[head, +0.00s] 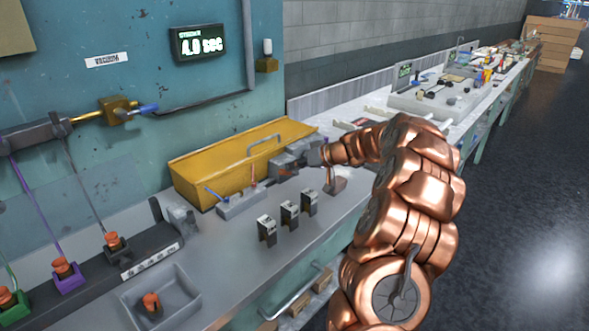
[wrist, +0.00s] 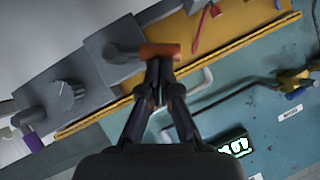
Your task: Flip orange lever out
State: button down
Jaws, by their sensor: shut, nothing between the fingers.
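In the head view my gripper (head: 308,156) is over the bench at a grey device (head: 288,160) in front of the yellow box. The lever cannot be made out clearly there, as the arm and gripper crowd it.
A yellow box (head: 215,165) stands behind the device. A small grey block with blue and red levers (head: 240,204) sits left of it. Several black-and-white switches (head: 289,212) stand in front. A grey tray (head: 187,283) holds an orange-capped part. The front bench strip is fairly clear.

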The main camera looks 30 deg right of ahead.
jog(key=shift+a+f+n+b, duration=0.2)
jog(key=shift+a+n+b, duration=0.1)
jog(key=shift+b, duration=1.05)
jog(key=h+b, duration=0.1)
jog(key=b, duration=0.2)
jog(key=f+n+b, duration=0.1)
jog(key=b, duration=0.2)
jog(key=shift+s+a+f+h, duration=0.15)
jog(key=shift+a+h, duration=0.2)
jog(key=shift+h, duration=0.05)
jog(key=b, duration=0.2)
jog(key=n+h+b, duration=0.1)
jog(key=b, duration=0.2)
jog(key=shift+a+f, duration=0.2)
jog(key=shift+a, duration=0.1)
jog(key=shift+s+a+t+h+b, duration=0.1)
jog(key=shift+t+h+b, duration=0.2)
jog(key=shift+b, duration=0.35)
jog(key=shift+r, duration=0.1)
jog(key=w+r+v, duration=0.1)
jog(key=r+v, duration=0.1)
jog(key=v, duration=1)
jog(key=shift+r+p, duration=0.3)
jog(key=shift+p, duration=0.05)
